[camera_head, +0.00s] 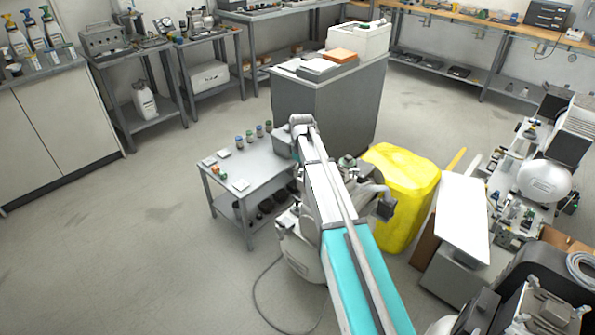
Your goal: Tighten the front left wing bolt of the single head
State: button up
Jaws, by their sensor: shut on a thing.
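A compressor with a whitish tank (301,255) stands on the floor in the middle of the head view, right beside the small grey table. I take it for the single head, but cannot be sure. My arm crosses in front of it and hides much of it, including its top middle. Dark and metal parts (385,208) show to the right of my arm. No wing bolt can be made out. My gripper is not visible; the end of my arm is hidden behind my own links.
A small grey table (240,180) with little bottles stands left of the compressor. A yellow wrapped block (405,190) is close on its right, a grey cabinet (325,105) behind. A cable (258,290) lies on the floor. Other compressors (545,182) crowd the right. The left floor is clear.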

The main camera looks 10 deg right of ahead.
jog(key=shift+s+m, duration=0.2)
jog(key=shift+m, duration=0.1)
jog(key=m, duration=0.8)
dwell(0.6)
jog(key=shift+m, duration=0.4)
jog(key=o, duration=1.1)
jog(key=shift+o, duration=0.2)
jog(key=shift+w, duration=0.1)
jog(key=shift+r, duration=0.1)
